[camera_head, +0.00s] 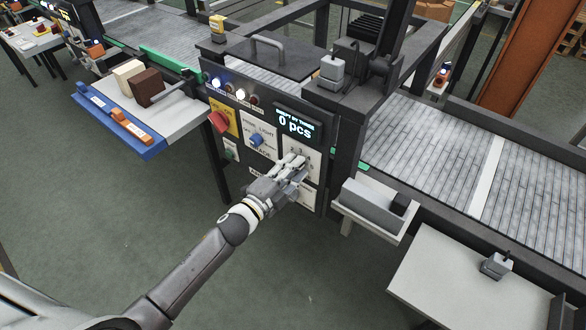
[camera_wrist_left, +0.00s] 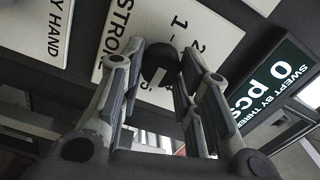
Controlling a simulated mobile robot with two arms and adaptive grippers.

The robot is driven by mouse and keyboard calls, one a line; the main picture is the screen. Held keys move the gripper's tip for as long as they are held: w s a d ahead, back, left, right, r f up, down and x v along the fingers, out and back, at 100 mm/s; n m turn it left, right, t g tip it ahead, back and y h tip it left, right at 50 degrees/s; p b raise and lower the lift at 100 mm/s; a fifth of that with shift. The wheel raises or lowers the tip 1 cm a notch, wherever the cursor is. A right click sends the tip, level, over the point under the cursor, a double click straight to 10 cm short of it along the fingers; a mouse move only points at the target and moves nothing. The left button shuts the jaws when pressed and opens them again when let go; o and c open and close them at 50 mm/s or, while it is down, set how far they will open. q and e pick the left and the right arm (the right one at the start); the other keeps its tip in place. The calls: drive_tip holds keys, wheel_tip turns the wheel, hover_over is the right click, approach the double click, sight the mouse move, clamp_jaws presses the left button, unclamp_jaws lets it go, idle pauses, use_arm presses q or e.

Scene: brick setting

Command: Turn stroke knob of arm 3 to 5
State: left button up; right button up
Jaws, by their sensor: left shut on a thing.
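The stroke knob (camera_wrist_left: 159,64) is a black round knob with a white pointer mark, on a white plate (camera_wrist_left: 205,31) lettered STRO... with numbers around it, seen in the left wrist view. My left gripper (camera_wrist_left: 157,70) has its fingers on both sides of the knob and is shut on it. In the head view, my left gripper (camera_head: 292,167) reaches the lower right of the dark control panel (camera_head: 265,107) and hides the knob. Part of the dial's numbers is hidden by the fingers. My right gripper is not in view.
A display (camera_head: 297,123) reading 0 pcs sits just above the gripper. A blue knob (camera_head: 256,140) and a red switch (camera_head: 219,121) are to its left. A grey tray (camera_head: 376,211) juts out at the right. The green floor below is open.

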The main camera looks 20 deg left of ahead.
use_arm(q)
drive_tip(key=o, duration=1)
drive_tip(key=v, duration=1.2)
